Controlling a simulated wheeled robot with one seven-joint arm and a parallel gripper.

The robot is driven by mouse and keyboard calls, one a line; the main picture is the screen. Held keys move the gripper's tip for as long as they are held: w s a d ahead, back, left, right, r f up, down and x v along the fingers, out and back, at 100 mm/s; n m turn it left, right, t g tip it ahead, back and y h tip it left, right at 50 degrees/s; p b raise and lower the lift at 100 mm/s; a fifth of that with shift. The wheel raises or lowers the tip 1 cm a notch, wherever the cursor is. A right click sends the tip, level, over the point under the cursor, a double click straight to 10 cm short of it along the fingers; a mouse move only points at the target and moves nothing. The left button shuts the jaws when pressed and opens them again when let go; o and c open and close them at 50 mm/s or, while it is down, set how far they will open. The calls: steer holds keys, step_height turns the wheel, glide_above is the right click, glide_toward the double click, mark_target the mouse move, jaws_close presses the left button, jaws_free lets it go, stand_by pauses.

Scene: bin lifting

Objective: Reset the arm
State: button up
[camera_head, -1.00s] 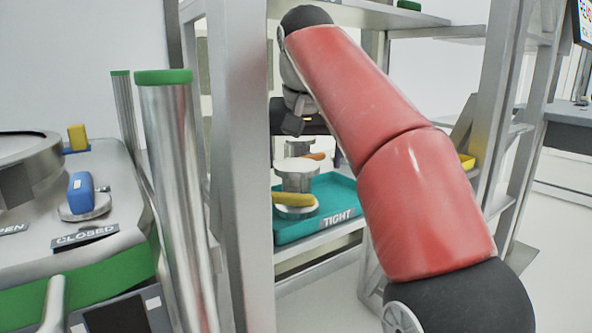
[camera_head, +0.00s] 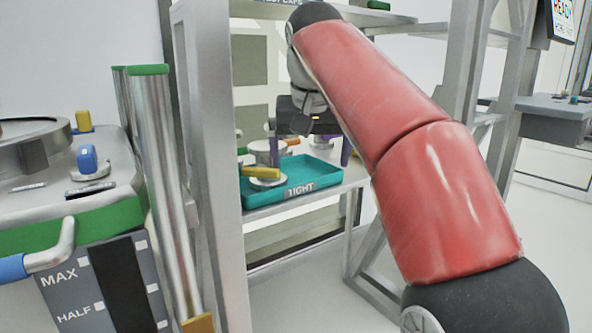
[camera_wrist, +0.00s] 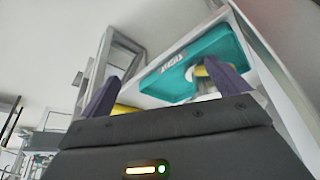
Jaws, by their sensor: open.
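My red arm crosses the right half of the head view and reaches into a metal rack. My gripper (camera_head: 309,150) is partly hidden by the arm there. In the wrist view its two purple fingers stand wide apart, so my gripper (camera_wrist: 160,72) is open. Beyond the fingers is a teal tray (camera_wrist: 176,88) with a label. The tray also shows in the head view (camera_head: 322,177), on a rack shelf and labelled "TIGHT". On it are metal fittings with a yellow handle (camera_head: 260,172) and an orange handle (camera_head: 292,142). No held object is visible.
The rack's metal upright (camera_head: 213,150) stands close left of my arm. At left is a machine with a green band (camera_head: 70,228), blue and yellow knobs and a blue-ended lever. A grey desk (camera_head: 565,120) is at the far right. Floor shows clear at lower right.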

steer(key=s+d+f, duration=0.4)
steer(key=s+f, duration=0.4)
steer(key=f, duration=0.1)
steer(key=s+d+f, duration=0.4)
steer(key=s+f, duration=0.4)
steer(key=f, duration=0.1)
steer(key=s+d+f+t, duration=0.1)
steer(key=s+d+f, duration=0.4)
steer(key=s+f, duration=0.3)
steer(key=shift+s+f, duration=0.15)
steer(key=shift+f, duration=0.25)
